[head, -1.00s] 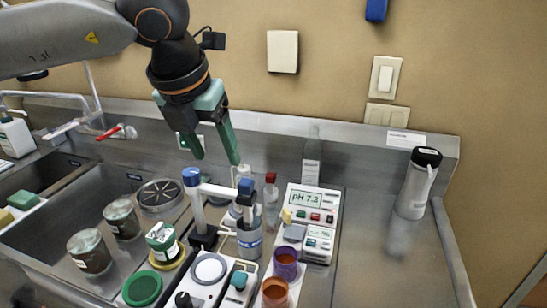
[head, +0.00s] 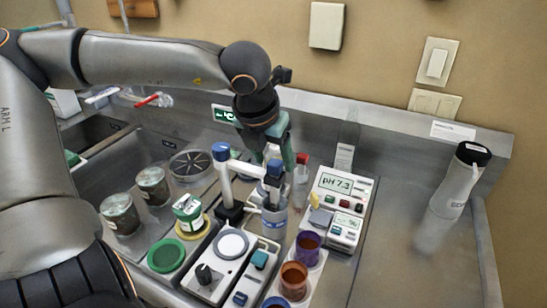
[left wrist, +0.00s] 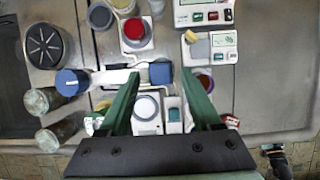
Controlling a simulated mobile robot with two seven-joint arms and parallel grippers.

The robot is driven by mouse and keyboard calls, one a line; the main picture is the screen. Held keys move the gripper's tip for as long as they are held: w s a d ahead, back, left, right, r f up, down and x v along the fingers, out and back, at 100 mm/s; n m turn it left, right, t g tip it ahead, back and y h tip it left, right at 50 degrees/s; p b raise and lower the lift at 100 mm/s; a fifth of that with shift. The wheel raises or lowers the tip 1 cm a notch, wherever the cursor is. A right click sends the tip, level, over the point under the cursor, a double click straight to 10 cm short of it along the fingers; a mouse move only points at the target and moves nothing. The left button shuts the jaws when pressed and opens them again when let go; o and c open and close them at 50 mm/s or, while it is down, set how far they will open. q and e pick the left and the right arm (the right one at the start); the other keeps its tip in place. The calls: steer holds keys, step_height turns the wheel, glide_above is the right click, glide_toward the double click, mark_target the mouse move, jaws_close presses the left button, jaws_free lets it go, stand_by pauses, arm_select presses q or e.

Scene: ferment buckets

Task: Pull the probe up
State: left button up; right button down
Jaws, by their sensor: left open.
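The probe (head: 274,170) has a blue cap and sits at the end of a white holder arm on a stand (head: 224,180) with a blue-topped post. Its lower end is over or in a grey container with a blue label (head: 273,222); I cannot see its tip. My left gripper (head: 279,158) is open, pointing down right at the probe's cap. In the left wrist view the cap (left wrist: 161,73) lies between the green fingertips (left wrist: 161,78), with gaps on both sides. My right gripper is not in view.
A red-capped bottle (head: 301,180) is close beside the gripper. A stirrer base (head: 230,246) is in front. The counter at right is clear around a white flask (head: 459,180).

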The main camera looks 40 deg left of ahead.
arm_select(q)
steer(key=shift+w+f, duration=0.2)
steer(key=shift+f, duration=0.3)
jaws_close()
stand_by(1.2)
